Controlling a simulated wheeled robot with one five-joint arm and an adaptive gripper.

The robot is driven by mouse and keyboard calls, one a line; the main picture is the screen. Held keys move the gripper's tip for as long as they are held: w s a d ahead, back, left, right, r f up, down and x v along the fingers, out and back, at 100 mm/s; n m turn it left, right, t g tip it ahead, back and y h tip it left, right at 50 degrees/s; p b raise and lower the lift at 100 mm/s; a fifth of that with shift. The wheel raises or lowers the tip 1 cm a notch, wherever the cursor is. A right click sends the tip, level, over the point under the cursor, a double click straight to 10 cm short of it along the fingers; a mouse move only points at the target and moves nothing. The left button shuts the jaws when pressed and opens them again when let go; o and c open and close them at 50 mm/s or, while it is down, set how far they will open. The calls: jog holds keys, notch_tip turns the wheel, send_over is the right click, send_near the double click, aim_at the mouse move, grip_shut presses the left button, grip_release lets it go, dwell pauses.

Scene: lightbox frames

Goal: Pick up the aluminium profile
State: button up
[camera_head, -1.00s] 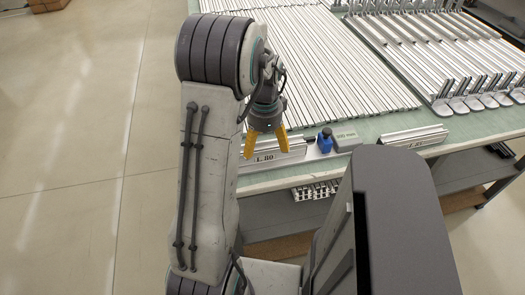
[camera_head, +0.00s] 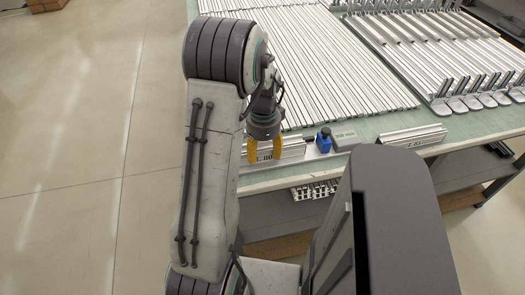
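A short silver aluminium profile (camera_head: 293,149) with a dark "L.80" label lies at the front edge of the green-topped table. My gripper (camera_head: 265,158) is over its left part, with two yellow fingers pointing down. The fingers stand apart, and the label shows between them. I cannot tell whether the fingers touch the profile; the gripper hides part of it. Another short labelled profile (camera_head: 413,137) lies further right on the same edge.
Many long profiles (camera_head: 320,70) cover the table (camera_head: 375,123) behind. A blue bottle (camera_head: 324,142) and a grey box (camera_head: 344,138) stand right of the labelled profile. More profiles (camera_head: 316,190) lie on a shelf below. Open floor (camera_head: 75,190) is at the left.

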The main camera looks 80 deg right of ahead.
aim_at(263, 148)
jog(key=c, duration=0.7)
jog(key=shift+o, duration=0.2)
jog(key=shift+r, duration=0.1)
notch_tip(263, 148, up, 16)
jog(key=shift+r+p, duration=0.15)
jog(key=shift+p, duration=0.4)
jog(key=shift+w+r+p, duration=0.1)
jog(key=shift+r+p, duration=0.8)
jog(key=shift+r, duration=0.05)
